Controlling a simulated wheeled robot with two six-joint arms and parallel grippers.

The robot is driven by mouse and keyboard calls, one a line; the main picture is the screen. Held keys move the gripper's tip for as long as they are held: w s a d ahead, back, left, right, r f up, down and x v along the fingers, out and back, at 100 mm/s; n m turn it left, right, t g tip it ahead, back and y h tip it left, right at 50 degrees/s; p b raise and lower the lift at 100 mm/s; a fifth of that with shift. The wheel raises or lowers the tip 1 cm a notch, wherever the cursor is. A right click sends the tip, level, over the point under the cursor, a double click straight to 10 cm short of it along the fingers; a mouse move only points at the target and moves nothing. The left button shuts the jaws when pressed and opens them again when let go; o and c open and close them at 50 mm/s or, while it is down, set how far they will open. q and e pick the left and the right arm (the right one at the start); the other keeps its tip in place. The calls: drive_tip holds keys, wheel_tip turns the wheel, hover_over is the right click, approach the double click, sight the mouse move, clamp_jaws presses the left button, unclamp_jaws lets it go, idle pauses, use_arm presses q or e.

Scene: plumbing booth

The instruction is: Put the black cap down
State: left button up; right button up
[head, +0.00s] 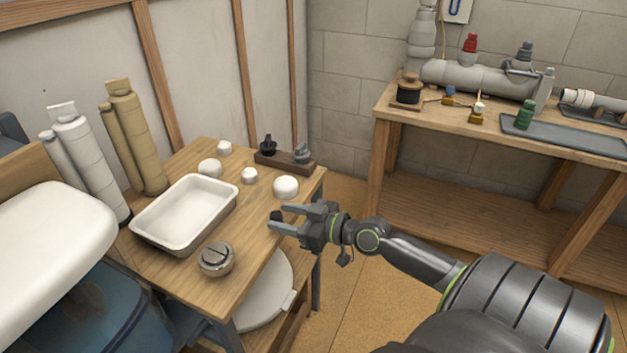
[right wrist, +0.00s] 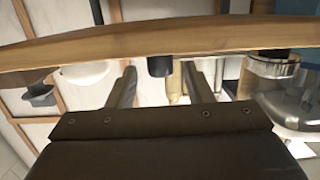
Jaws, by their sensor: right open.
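The black cap (head: 276,215) is a small dark cylinder at the right edge of the small wooden table (head: 190,262). In the right wrist view the cap (right wrist: 160,66) sits against the table edge, between my two finger ends, with a gap on each side. My right gripper (head: 279,219) is open around the cap; its fingers (right wrist: 160,82) do not appear to press on it. In the head view the fingers partly crowd the cap, so its base is hard to see. My left gripper is not in view.
A white tray (head: 149,232), a round metal fitting (head: 216,260), several white caps and a wooden block (head: 272,162) with dark fittings share the table. A larger workbench (head: 480,127) with pipes stands at the back right. Bare tabletop lies between tray and cap.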

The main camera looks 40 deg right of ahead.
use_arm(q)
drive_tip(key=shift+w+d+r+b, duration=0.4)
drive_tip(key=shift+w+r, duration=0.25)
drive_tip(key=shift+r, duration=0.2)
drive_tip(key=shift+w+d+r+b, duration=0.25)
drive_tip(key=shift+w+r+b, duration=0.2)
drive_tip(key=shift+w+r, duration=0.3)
use_arm(e)
drive_tip(key=v, duration=0.7)
drive_tip(key=shift+s, duration=0.25)
